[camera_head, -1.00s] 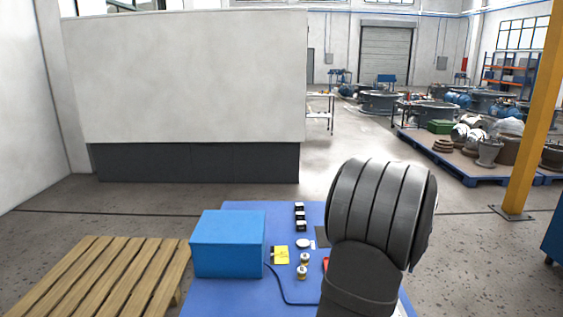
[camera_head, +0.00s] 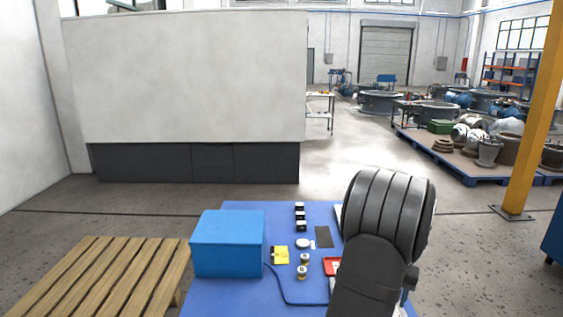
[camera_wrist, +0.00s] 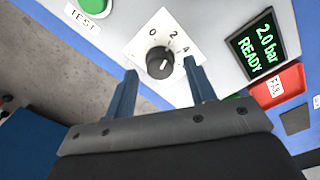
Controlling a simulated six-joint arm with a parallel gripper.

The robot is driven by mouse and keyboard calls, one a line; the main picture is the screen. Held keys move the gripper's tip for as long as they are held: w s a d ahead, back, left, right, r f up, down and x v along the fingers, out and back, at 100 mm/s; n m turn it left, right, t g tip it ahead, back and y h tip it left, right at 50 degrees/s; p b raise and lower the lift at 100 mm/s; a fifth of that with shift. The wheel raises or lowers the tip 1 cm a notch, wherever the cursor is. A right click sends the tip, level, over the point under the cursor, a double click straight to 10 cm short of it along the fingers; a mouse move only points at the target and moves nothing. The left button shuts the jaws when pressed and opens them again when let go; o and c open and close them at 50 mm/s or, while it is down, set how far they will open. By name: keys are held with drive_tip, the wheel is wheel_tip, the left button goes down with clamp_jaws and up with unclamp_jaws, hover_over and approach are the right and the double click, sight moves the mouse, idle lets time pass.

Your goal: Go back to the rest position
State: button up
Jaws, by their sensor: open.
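My gripper (camera_wrist: 160,90) shows in the wrist view with its two blue-grey fingers apart and nothing between them. A black knob (camera_wrist: 160,62) on a white dial plate marked 0, 2 and 4 lies beyond the fingertips; it looks apart from them, though the exact gap is hard to tell. A green display (camera_wrist: 255,47) beside it reads "2.0 bar READY". A green button (camera_wrist: 96,6) sits above a "TEST" label. In the head view my arm is at the lower right and hides the panel; the gripper is not visible there.
A blue work table (camera_head: 225,296) carries a blue box (camera_head: 228,243), a yellow note (camera_head: 280,255), small black blocks (camera_head: 300,217), small brass-coloured parts (camera_head: 303,266) and a red tray (camera_head: 331,266). The red tray, labelled "FAIL", also shows in the wrist view (camera_wrist: 273,92). A wooden pallet (camera_head: 100,275) stands at the left.

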drive_tip(key=shift+f, duration=0.7)
drive_tip(key=n, duration=0.3)
drive_tip(key=shift+r+n, duration=0.1)
drive_tip(key=shift+n, duration=0.2)
drive_tip(key=n, duration=0.4)
drive_tip(key=shift+r+n, duration=0.2)
drive_tip(key=shift+n, duration=0.1)
wheel_tip(320, 180, up, 10)
drive_tip(key=shift+f, duration=0.25)
